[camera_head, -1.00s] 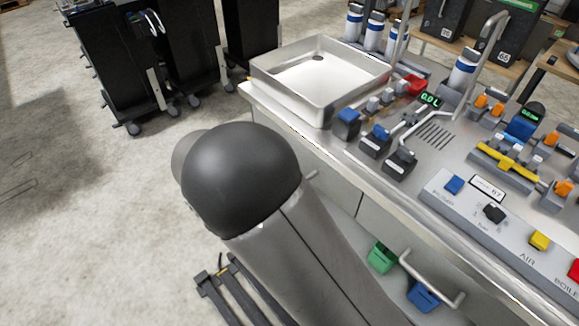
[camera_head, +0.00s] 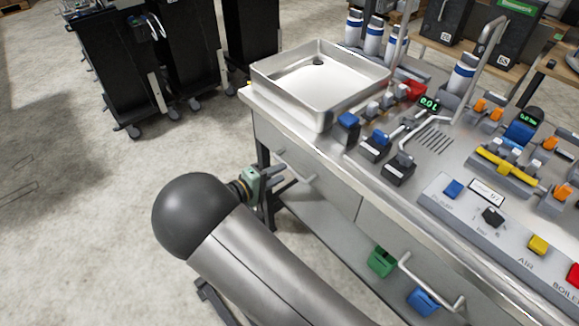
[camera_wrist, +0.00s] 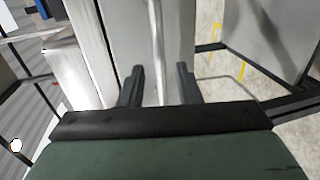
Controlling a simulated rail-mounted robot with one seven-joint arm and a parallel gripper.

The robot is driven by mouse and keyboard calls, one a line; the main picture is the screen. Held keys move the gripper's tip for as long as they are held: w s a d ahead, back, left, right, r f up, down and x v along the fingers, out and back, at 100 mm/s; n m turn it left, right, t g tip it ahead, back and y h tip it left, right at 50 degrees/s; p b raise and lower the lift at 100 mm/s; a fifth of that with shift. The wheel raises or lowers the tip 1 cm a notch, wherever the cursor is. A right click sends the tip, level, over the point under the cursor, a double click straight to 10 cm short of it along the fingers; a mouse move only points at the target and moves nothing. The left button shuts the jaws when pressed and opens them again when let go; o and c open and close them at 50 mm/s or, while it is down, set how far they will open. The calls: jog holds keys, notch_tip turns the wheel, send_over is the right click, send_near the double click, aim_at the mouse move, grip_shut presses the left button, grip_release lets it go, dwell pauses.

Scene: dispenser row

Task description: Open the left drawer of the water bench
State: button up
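The water bench (camera_head: 335,165) runs from the upper left to the lower right in the head view. Its left drawer (camera_head: 335,185) looks closed, with a plain grey front and a thin bar handle (camera_head: 297,167). My gripper (camera_head: 280,174) is just in front of this drawer, near the handle. In the wrist view my gripper (camera_wrist: 159,85) is open, with its two dark fingers apart. The handle bar (camera_wrist: 155,45) runs between them, with a gap visible on each side. Contact with the bar cannot be told.
A metal sink tray (camera_head: 320,80) sits on the bench's left end. The right drawer's handle (camera_head: 432,282) sticks out beside green (camera_head: 381,261) and blue (camera_head: 423,301) blocks. Black wheeled carts (camera_head: 125,65) stand at the back left.

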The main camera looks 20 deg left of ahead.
aim_at(289, 167)
jog(key=x, duration=0.5)
grip_shut()
jog(key=shift+s, duration=0.1)
